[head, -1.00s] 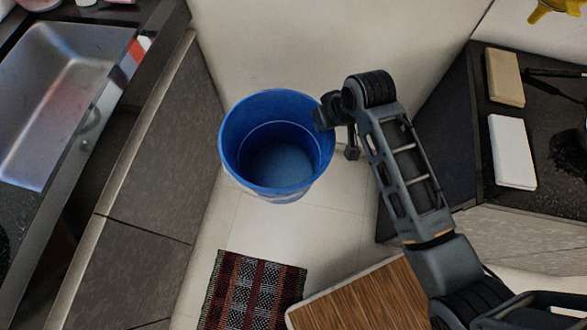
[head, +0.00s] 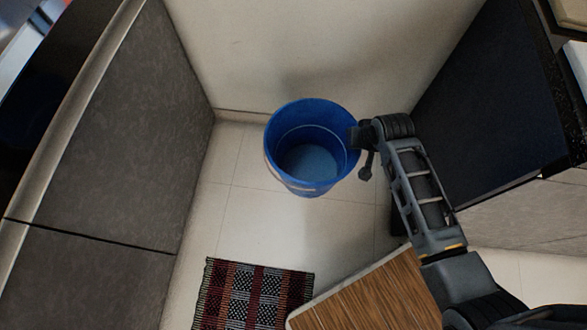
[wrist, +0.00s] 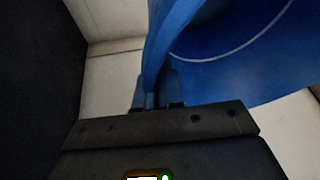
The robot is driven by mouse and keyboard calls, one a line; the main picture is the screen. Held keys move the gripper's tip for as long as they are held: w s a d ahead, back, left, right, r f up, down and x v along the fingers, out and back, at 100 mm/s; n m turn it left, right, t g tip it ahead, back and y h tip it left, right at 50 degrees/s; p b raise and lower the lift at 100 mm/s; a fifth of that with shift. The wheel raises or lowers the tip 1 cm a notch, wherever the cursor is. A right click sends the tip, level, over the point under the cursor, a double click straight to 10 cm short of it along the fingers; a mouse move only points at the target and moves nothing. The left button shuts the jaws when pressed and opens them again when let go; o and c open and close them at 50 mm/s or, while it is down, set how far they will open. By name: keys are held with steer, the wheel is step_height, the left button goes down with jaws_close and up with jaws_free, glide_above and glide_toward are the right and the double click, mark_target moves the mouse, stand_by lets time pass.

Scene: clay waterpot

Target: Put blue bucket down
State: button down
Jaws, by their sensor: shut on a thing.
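The blue bucket (head: 308,160) is upright in the middle of the head view, over the pale tiled floor (head: 225,200) near the back wall. It looks empty inside, with a light ring line around its inner wall. My gripper (head: 358,138) is at the bucket's right rim and is shut on it. In the wrist view my gripper's fingers (wrist: 158,88) pinch the rim of the bucket (wrist: 225,75). The bucket's underside is hidden, so I cannot tell whether it touches the floor.
Grey cabinets (head: 110,130) stand at left and a dark cabinet (head: 485,110) at right. A plaid mat (head: 252,295) lies on the floor in front, beside a wooden-topped piece (head: 370,295). The white wall (head: 310,50) is behind. Open floor lies between the bucket and the mat.

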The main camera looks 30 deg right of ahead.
mark_target(327, 160)
steer(key=s+d+f+m+b, duration=0.1)
steer(key=s+d+f+b, duration=0.15)
steer(key=f, duration=0.25)
steer(key=s+d+f+m+b, duration=0.1)
steer(key=f+b, duration=0.2)
steer(key=f, duration=0.3)
steer(key=shift+h, duration=0.4)
steer(key=w+a+f+b, duration=0.2)
steer(key=w, duration=0.1)
steer(key=w+a+f+b, duration=0.1)
steer(key=w+a+f, duration=0.1)
steer(key=w, duration=0.1)
steer(key=w+a+f+b, duration=0.2)
steer(key=w+f, duration=0.1)
steer(key=w, duration=0.1)
steer(key=shift+b, duration=0.35)
steer(key=shift+w+f+b, duration=0.1)
steer(key=shift+f+b, duration=1.05)
steer(key=shift+f, duration=0.9)
steer(key=shift+f, duration=0.1)
steer(key=c, duration=1.3)
jaws_free()
steer(key=shift+o, duration=0.2)
steer(key=p+v, duration=0.6)
steer(key=v, duration=0.6)
steer(key=shift+r, duration=0.25)
